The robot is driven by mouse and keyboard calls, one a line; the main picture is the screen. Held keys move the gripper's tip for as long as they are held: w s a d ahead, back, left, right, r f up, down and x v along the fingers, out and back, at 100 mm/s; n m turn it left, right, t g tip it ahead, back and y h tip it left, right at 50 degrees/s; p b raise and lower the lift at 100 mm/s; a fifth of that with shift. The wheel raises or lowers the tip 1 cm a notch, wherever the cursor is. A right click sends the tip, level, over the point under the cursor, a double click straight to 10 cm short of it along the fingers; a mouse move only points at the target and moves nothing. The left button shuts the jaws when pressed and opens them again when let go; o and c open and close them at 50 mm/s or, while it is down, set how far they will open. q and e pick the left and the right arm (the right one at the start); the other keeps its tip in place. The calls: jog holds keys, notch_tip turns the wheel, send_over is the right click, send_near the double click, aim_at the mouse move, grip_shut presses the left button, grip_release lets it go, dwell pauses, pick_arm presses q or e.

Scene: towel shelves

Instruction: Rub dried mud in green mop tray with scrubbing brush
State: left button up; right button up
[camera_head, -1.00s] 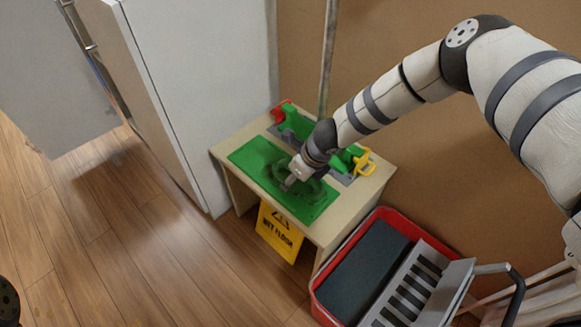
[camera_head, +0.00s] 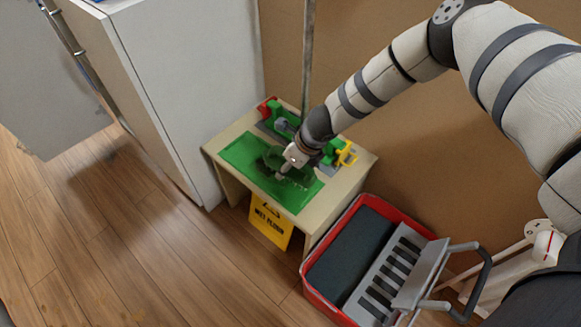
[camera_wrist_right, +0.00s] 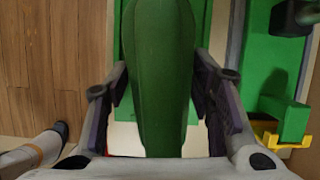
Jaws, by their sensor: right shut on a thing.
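The green mop tray (camera_head: 238,153) lies flat on the small beige table. My right gripper (camera_head: 284,171) is over its right half, pointing down. In the right wrist view (camera_wrist_right: 160,105) it is shut on the green scrubbing brush (camera_wrist_right: 160,65), whose long green body fills the middle. In the head view a darker green shape around the gripper is small and blurred, so brush and mud are hard to tell apart there. The brush's underside and any contact with the tray are hidden. My left gripper is not in view.
The beige table (camera_head: 334,188) also bears green and yellow items at the back. A yellow wet-floor sign (camera_head: 270,225) stands at its front. A red mop bucket (camera_head: 315,291) with a grey wringer is on the right. A white cabinet (camera_head: 160,95) stands left. Wooden floor is clear at front left.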

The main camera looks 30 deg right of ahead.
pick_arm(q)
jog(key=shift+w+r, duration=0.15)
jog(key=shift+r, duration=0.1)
pick_arm(e)
jog(key=shift+w+r, duration=0.15)
jog(key=shift+r, duration=0.3)
